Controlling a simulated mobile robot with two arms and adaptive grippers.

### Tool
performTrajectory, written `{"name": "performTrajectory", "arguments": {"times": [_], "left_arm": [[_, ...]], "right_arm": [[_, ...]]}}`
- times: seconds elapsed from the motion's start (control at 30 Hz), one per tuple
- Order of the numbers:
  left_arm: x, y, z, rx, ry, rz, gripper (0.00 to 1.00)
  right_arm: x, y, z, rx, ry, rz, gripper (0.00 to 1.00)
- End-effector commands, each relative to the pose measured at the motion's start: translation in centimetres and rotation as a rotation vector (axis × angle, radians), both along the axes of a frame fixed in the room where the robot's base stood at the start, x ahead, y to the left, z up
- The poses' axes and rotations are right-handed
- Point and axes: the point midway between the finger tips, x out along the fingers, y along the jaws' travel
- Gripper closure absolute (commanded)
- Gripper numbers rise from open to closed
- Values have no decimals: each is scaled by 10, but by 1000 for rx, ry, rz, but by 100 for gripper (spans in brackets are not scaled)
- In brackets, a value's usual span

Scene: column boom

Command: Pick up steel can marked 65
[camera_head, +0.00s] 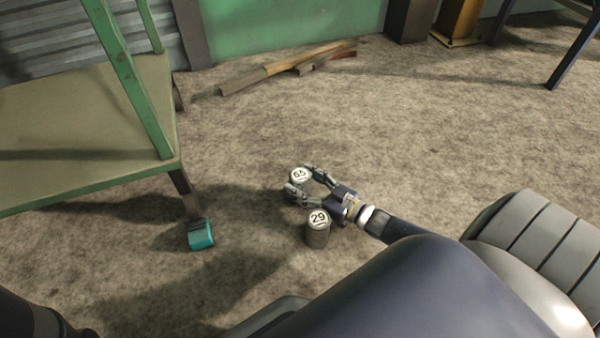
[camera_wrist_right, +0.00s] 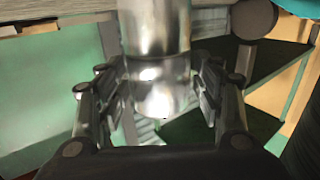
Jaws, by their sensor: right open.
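The steel can marked 65 (camera_head: 299,175) stands upright on the floor, its white numbered top facing up. My right gripper (camera_head: 298,180) reaches in from the right with its fingers spread on either side of this can. In the right wrist view a shiny steel cylinder (camera_wrist_right: 157,75) fills the space between the two open fingers (camera_wrist_right: 160,95). A gap shows on both sides of it, and its number is not visible there. My left gripper is not in the frames.
A can marked 29 (camera_head: 317,232) stands close beside my right gripper, on the near side. A teal object (camera_head: 201,235) lies by the leg of a green-framed platform (camera_head: 75,135) at left. Wooden planks (camera_head: 285,67) lie at the back.

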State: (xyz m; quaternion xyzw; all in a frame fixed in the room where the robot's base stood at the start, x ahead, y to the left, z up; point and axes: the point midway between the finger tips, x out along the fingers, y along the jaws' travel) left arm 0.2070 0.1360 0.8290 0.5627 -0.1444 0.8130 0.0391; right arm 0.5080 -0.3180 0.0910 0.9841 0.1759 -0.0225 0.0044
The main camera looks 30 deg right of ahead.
Motion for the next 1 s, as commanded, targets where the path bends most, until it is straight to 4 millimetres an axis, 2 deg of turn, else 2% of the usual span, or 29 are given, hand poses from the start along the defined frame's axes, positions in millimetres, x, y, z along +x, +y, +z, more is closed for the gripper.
{"name": "performTrajectory", "arguments": {"times": [0.17, 0.43, 0.77, 0.8, 1.0], "left_arm": [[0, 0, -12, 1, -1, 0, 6], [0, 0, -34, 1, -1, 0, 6], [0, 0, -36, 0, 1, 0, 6], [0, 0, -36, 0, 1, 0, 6], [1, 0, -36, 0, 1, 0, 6]], "right_arm": [[13, 5, -4, -1, 2, 1, 39], [43, 16, -6, -1, 3, 0, 39], [50, 18, -3, -1, 5, 0, 39], [50, 18, -3, -1, 5, 0, 41], [50, 19, -3, -1, 5, 0, 86]]}}
